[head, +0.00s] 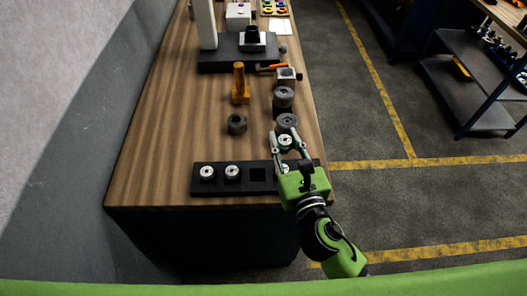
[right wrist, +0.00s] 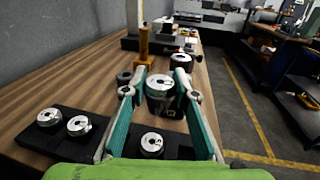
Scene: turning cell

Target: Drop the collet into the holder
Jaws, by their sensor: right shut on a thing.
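My right gripper (head: 287,137) is shut on a small silver ring-shaped collet (head: 285,141), held over the bench beyond the black rack. In the right wrist view the collet (right wrist: 160,83) shows between the two fingers. A dark grey round holder with a hole in its top (head: 287,121) is just past the fingertips in the head view. I cannot tell whether the collet touches it. My left gripper is not in view.
The black rack (head: 245,187) at the bench's near end holds silver collets and one empty square slot (head: 257,175). Other dark cylinders (head: 237,123) (head: 283,97) and a yellow post (head: 240,84) stand farther back. Bare wood lies to the left.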

